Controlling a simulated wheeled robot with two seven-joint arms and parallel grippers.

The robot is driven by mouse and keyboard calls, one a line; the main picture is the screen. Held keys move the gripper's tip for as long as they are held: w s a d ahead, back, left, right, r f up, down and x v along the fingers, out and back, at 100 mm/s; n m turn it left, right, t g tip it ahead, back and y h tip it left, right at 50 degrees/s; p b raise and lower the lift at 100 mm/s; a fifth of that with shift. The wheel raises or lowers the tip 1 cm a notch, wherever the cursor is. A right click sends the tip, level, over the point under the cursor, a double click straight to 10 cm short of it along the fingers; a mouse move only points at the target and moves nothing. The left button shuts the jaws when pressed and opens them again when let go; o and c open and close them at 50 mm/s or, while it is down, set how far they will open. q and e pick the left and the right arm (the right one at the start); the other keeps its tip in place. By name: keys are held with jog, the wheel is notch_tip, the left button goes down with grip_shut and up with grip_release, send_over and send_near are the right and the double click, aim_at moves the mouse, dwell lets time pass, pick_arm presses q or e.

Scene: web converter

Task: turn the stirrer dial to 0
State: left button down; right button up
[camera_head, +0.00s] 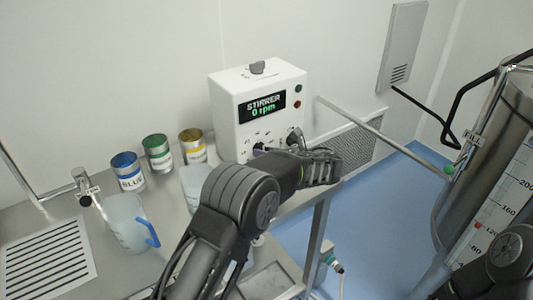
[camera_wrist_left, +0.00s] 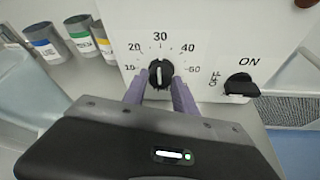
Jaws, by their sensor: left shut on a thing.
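The white stirrer box (camera_head: 232,115) stands on the steel bench, and its display (camera_head: 262,107) reads "STIRRER 0 rpm". The black stirrer dial (camera_wrist_left: 160,73) is on its front, under a printed scale whose readable numbers include 10, 20, 30, 40 and 50. A pale pointer mark shows on the dial and seems to point roughly up, toward 30. My left gripper (camera_wrist_left: 160,86) is shut on the dial, one purple finger on each side. My right gripper is out of view.
A black ON/OFF knob (camera_wrist_left: 241,84) is right of the dial. Blue (camera_head: 127,172), green (camera_head: 157,153) and yellow (camera_head: 193,147) labelled cans stand left of the box. A jug with a blue handle (camera_head: 128,222) stands nearer. A steel tank (camera_head: 487,150) is at right.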

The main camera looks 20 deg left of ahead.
pick_arm(q)
jog(key=shift+f+n+b, duration=0.2)
jog(key=shift+n+b, duration=0.1)
jog(key=shift+b, duration=0.6)
jog(key=n+t+h+b, duration=0.1)
jog(key=b, duration=0.3)
jog(key=n+t+b, duration=0.1)
jog(key=n+b, duration=0.1)
jog(key=b, duration=0.2)
jog(key=shift+s+a+f+h, duration=0.1)
jog(key=shift+s+f+h, duration=0.05)
jog(key=shift+h, duration=0.25)
jog(key=shift+r+n+t+b, duration=0.3)
jog(key=shift+n+b, duration=0.2)
jog(key=shift+b, duration=0.55)
jog(key=c, duration=1)
grip_release()
jog(key=v, duration=0.8)
jog(key=shift+b, duration=0.4)
